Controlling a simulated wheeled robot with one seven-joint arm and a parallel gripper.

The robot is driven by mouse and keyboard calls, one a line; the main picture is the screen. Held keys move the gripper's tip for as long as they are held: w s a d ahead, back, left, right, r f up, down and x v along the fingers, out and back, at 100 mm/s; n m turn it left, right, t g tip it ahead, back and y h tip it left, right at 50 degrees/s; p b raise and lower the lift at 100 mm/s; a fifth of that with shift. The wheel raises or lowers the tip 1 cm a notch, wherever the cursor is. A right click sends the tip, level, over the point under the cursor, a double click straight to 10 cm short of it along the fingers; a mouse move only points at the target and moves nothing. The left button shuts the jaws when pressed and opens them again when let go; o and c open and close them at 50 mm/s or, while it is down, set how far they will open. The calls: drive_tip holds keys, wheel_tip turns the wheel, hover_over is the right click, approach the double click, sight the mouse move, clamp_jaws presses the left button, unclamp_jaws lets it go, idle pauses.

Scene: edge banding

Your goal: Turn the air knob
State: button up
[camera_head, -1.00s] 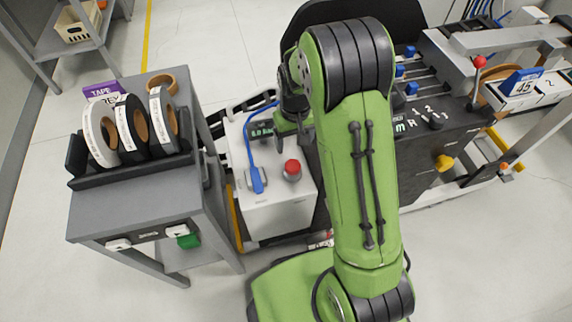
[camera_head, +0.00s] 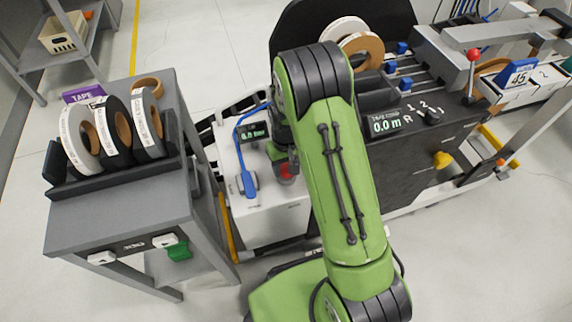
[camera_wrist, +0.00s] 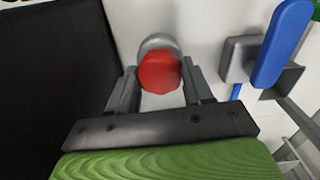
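The red knob (camera_head: 287,172) sits on top of the white box (camera_head: 262,221), left of my arm in the head view, partly hidden by my gripper (camera_head: 283,155). In the wrist view the red knob (camera_wrist: 159,73) shows as a faceted red cap with a grey round part behind it. My gripper (camera_wrist: 158,68) is open, with one finger on each side of the knob. The gaps are narrow, and I cannot tell whether a finger touches it. The box's small display (camera_head: 254,132) is lit, but its reading is too small to be sure.
A blue lever (camera_head: 249,184) stands beside the knob; it also shows in the wrist view (camera_wrist: 283,42). The grey cart (camera_head: 115,213) with tape rolls is at left. The dark machine (camera_head: 410,165) with a display reading 0.0 m and a yellow knob (camera_head: 441,160) is at right.

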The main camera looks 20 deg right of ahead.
sight(286, 167)
drive_tip(key=c, duration=0.5)
drive_tip(key=shift+o, duration=0.2)
drive_tip(key=shift+n+p, duration=0.35)
drive_tip(key=shift+n, duration=0.75)
drive_tip(key=o, duration=1)
wheel_tip(286, 167, up, 16)
drive_tip(key=p, duration=0.5)
drive_tip(key=shift+p, duration=0.35)
drive_tip(key=shift+f, duration=0.1)
